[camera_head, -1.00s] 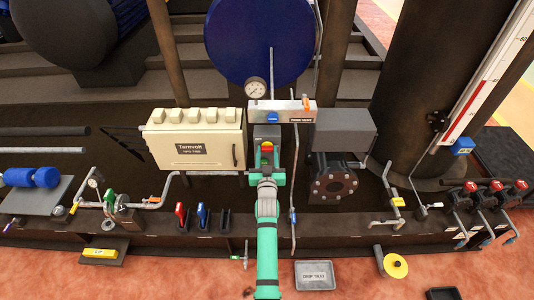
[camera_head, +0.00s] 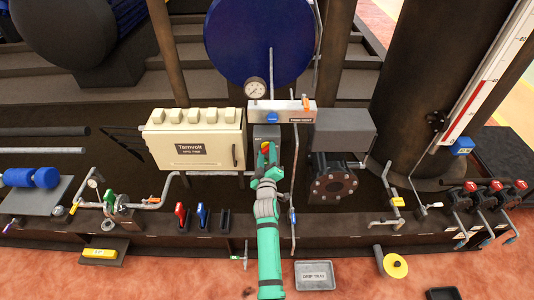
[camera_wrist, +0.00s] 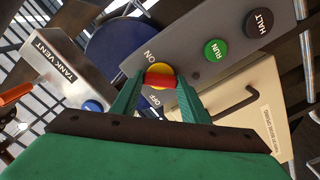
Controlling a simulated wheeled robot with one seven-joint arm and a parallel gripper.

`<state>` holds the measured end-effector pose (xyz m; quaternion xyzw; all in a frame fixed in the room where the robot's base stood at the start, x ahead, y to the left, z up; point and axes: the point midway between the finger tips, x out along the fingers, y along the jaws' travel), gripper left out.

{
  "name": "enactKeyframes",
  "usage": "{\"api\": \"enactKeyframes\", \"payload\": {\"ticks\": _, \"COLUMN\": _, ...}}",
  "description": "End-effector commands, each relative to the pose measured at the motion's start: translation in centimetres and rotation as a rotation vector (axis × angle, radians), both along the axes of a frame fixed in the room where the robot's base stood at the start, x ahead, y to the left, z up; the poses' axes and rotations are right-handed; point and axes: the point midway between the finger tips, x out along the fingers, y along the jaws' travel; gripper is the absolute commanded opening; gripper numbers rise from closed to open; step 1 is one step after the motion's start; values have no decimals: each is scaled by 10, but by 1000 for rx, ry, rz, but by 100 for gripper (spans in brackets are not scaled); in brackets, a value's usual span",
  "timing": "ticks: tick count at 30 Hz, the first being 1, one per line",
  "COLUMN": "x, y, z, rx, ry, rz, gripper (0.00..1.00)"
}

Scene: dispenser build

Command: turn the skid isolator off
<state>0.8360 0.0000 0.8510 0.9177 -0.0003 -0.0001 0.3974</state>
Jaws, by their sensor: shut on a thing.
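The skid isolator (camera_head: 266,147) is a red handle on a yellow round base, on a grey panel behind my gripper. In the wrist view the isolator (camera_wrist: 160,76) sits between the words ON and OFF on the grey panel (camera_wrist: 188,58). My gripper (camera_head: 267,153) has its green fingers on either side of the red handle, and in the wrist view the gripper (camera_wrist: 161,84) is shut on it. The panel looks tilted in the wrist view. Which word the handle points to is hard to tell.
A green RUN button (camera_wrist: 215,50) and a black HALT button (camera_wrist: 258,22) are on the same panel. The cream Tarnvolt cabinet (camera_head: 195,139) stands close on the left. A pump with a round flange (camera_head: 334,181) is to the right. A thin vertical pipe (camera_head: 294,180) runs just right of my arm.

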Motion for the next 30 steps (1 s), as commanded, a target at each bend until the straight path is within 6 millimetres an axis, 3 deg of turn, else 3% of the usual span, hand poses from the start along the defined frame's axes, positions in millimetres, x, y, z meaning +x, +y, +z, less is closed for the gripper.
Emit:
{"api": "enactKeyframes", "payload": {"ticks": 18, "x": 1, "y": 1, "z": 1, "rx": -548, "ry": -2, "rz": 1, "gripper": 18}}
{"api": "enactKeyframes", "payload": {"ticks": 30, "x": 1, "y": 2, "z": 1, "rx": -728, "ry": -3, "rz": 2, "gripper": 18}}
